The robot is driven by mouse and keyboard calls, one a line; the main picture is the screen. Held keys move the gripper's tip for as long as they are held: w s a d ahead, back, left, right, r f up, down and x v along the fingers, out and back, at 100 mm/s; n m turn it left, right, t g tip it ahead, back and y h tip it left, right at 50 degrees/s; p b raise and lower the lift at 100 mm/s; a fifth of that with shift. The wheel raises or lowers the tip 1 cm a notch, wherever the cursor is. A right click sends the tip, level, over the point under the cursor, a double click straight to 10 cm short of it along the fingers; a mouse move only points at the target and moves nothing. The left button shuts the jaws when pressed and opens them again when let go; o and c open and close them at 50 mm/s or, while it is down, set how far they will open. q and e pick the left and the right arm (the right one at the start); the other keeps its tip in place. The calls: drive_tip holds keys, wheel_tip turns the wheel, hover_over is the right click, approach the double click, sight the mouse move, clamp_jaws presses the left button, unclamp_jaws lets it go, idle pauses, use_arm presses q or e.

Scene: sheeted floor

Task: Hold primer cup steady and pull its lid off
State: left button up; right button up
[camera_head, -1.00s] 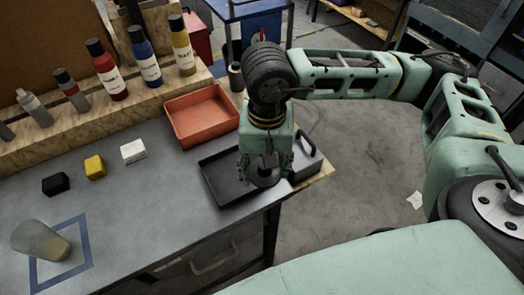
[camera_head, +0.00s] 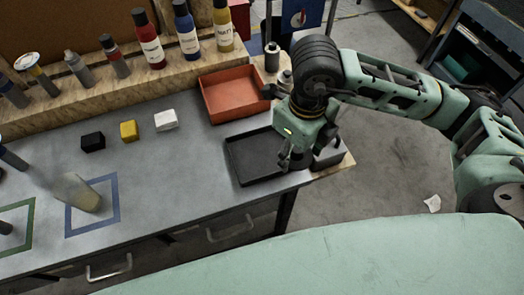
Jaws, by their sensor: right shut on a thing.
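The primer cup (camera_head: 78,193), a grey-tan cup, stands by itself in the blue taped square (camera_head: 118,205) at the left of the workbench. It is blurred, so its rim is hard to make out. My right gripper (camera_head: 287,163) is far to the cup's right, above the right side of the black tray (camera_head: 242,165), pointing down. It is shut on a small dark thing, likely the lid, mostly hidden by the fingers. No gripper touches the cup. My left gripper is out of view.
An orange tray (camera_head: 232,97) lies behind the black one. Black (camera_head: 93,141), yellow (camera_head: 129,130) and white (camera_head: 166,120) blocks sit mid-bench. Several paint bottles stand on the wooden rack (camera_head: 88,96). A green taped square (camera_head: 27,228) is at far left. The bench between cup and black tray is clear.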

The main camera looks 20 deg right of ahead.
drive_tip(key=m, duration=0.4)
drive_tip(key=m+p, duration=0.1)
drive_tip(key=m, duration=0.2)
drive_tip(key=shift+s+r, duration=0.25)
drive_tip(key=m, duration=0.6)
drive_tip(key=shift+s+d+m+p, duration=0.2)
drive_tip(key=shift+d+m+p, duration=0.05)
drive_tip(key=shift+m+p, duration=0.15)
drive_tip(key=shift+w+a+f, duration=0.1)
drive_tip(key=shift+w+a, duration=0.05)
drive_tip(key=shift+w, duration=0.15)
drive_tip(key=p, duration=0.3)
hover_over(261, 155)
wheel_tip(261, 155, down, 6)
drive_tip(key=shift+s+f, duration=0.1)
drive_tip(key=shift+f, duration=0.25)
wheel_tip(261, 155, down, 3)
drive_tip(key=shift+f+p, duration=0.1)
drive_tip(key=shift+p, duration=0.85)
drive_tip(key=shift+f, duration=0.45)
